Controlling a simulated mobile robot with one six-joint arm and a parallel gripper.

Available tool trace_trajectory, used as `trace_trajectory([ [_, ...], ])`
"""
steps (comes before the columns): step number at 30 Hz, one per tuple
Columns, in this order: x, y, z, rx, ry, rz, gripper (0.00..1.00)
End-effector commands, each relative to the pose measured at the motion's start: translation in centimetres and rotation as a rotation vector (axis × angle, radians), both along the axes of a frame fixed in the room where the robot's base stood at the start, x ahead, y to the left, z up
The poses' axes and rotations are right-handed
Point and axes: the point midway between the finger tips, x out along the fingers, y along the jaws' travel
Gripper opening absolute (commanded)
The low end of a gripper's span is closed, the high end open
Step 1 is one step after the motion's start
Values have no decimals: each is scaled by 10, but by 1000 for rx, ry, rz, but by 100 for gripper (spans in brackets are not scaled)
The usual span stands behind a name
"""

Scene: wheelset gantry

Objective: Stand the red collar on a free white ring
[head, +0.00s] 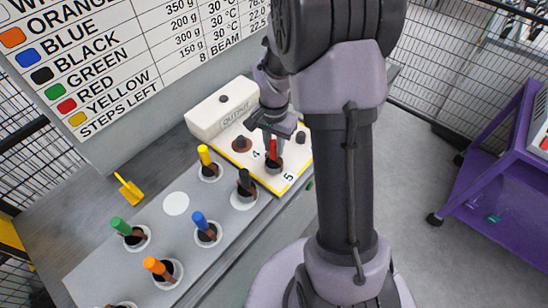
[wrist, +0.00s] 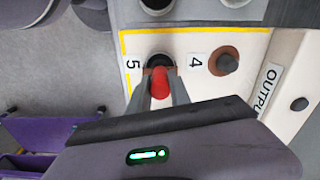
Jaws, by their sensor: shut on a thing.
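The red collar, a dark cup-like piece with a red handle (head: 273,149), is at spot 5 on the white, yellow-edged board; whether it touches the board I cannot tell. My gripper (head: 275,136) is over it from above, its fingers shut on the red handle. In the wrist view the red handle (wrist: 160,84) sits between the two fingertips (wrist: 160,92), with the dark round opening (wrist: 159,61) just beyond. A bare white ring spot (head: 176,203) lies on the grey bench to the left, with nothing on it.
Yellow (head: 205,156), black (head: 244,180), blue (head: 199,221), green (head: 121,227) and orange (head: 156,267) handled collars stand around the bare spot. A dark knob on a brown disc (head: 241,144) is at spot 4. A white OUTPUT box (head: 220,107) stands behind the board.

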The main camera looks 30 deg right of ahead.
Motion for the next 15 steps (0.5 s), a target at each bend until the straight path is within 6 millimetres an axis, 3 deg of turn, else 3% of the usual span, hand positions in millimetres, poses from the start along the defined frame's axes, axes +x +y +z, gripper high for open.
trace_trajectory([
  [5, 1, 0, 16, -1, -4, 0, 0],
  [12, 1, 0, 77, -1, -4, 0, 0],
  [15, 1, 0, 93, -1, -2, 0, 0],
])
